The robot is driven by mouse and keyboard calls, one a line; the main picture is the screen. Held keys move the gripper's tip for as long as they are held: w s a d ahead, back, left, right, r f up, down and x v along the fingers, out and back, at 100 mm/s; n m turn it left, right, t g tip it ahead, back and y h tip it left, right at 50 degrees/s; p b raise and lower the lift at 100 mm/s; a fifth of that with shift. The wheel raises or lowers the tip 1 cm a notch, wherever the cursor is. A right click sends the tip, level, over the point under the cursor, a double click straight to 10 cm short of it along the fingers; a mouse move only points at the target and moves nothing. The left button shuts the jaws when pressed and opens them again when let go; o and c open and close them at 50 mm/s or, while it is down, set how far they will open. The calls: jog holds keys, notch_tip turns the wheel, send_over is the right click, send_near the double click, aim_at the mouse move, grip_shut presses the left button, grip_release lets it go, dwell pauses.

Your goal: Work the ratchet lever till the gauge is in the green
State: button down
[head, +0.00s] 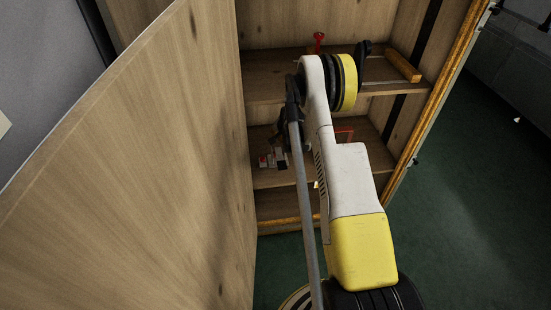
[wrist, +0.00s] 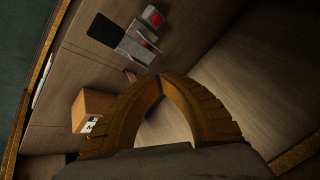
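In the wrist view, my gripper (wrist: 160,82) has its two curved brown fingers meeting at the tips, with nothing seen between them. Just past the tips is a small reddish-brown piece (wrist: 130,75). Beyond it is a grey fitting (wrist: 137,48) with red parts, beside a dark flat panel (wrist: 104,30). These may be the lever and gauge, but I cannot tell which is which. No dial or green zone is readable. In the head view, small red, white and grey parts (head: 272,158) sit on the middle shelf, just below my dark gripper, which is partly hidden by my arm.
The wooden cabinet has shelves (head: 270,78) and a large open door (head: 130,170) on the left. A red item (head: 319,41) and a yellowish block (head: 403,66) are on the upper shelf. A brown box (wrist: 90,107) shows in the wrist view. Green floor (head: 470,190) lies free at right.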

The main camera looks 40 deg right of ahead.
jog(key=shift+w+d+f, duration=0.1)
jog(key=shift+f, duration=0.35)
jog(key=shift+f, duration=0.1)
jog(key=b, duration=0.3)
send_over(278, 156)
jog(key=s, duration=0.2)
jog(key=f, duration=0.6)
jog(key=shift+a+f, duration=0.1)
jog(key=shift+a, duration=0.2)
jog(key=shift+s+f, duration=0.1)
jog(key=shift+f, duration=1.05)
jog(key=shift+f, duration=0.1)
jog(key=shift+f, duration=0.35)
